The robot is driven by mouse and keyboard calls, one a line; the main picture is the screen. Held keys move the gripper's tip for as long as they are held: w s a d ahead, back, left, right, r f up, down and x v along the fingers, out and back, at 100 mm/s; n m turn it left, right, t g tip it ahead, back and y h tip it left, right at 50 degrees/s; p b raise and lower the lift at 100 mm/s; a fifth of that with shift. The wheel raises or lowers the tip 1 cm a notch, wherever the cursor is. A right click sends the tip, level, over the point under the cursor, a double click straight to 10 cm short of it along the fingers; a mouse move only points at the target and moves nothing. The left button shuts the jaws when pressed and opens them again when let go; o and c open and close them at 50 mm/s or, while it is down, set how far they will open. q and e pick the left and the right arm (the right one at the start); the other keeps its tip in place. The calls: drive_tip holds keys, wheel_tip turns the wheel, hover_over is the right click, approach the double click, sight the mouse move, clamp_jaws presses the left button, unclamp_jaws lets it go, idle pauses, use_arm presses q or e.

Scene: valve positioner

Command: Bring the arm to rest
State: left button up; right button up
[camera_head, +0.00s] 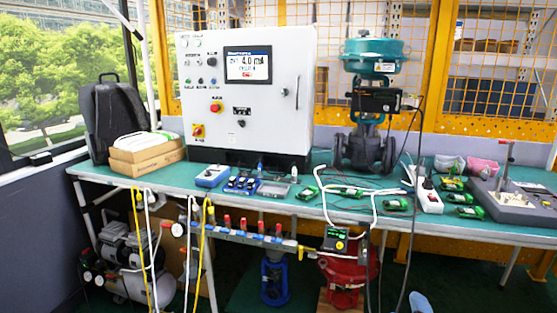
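Neither of my arms nor grippers shows in the head view. A green workbench (262,205) runs across the picture. A white control cabinet (290,115) with a lit screen (247,64) reading 4.0 mA stands on its left half. A valve with a teal actuator top (370,57) and dark body (363,148) stands upright right of the cabinet. A black positioner box (375,101) sits on the valve's middle, with a black cable running down from it on the right.
Several green devices (397,204) and a white power strip (430,199) lie on the bench. A grey fixture (505,205) stands far right. Cardboard boxes (146,159) and a black backpack (112,120) are at left.

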drive_tip(key=s+d+f+m+g+y+b, duration=0.25)
drive_tip(key=s+f+m+g+b, duration=0.3)
drive_tip(key=s+f, duration=1.4)
drive_tip(key=s+a+f+m+g+y, duration=0.1)
drive_tip(key=s+a+m+g+y, duration=0.15)
drive_tip(key=s, duration=0.85)
use_arm(q)
wheel_tip(320, 180, up, 8)
drive_tip(key=p, duration=1.6)
drive_tip(key=shift+s+a+n+t+p, duration=0.15)
drive_tip(key=shift+a+n+t+p, duration=0.15)
drive_tip(key=shift+n+t+p, duration=0.1)
use_arm(e)
wheel_tip(320, 180, up, 11)
drive_tip(key=d+m, duration=0.1)
drive_tip(key=d, duration=0.1)
drive_tip(key=shift+s+m+t+h, duration=0.3)
drive_tip(key=shift+s+t+h, duration=0.1)
drive_tip(key=shift+s, duration=0.05)
drive_tip(key=shift+f, duration=0.1)
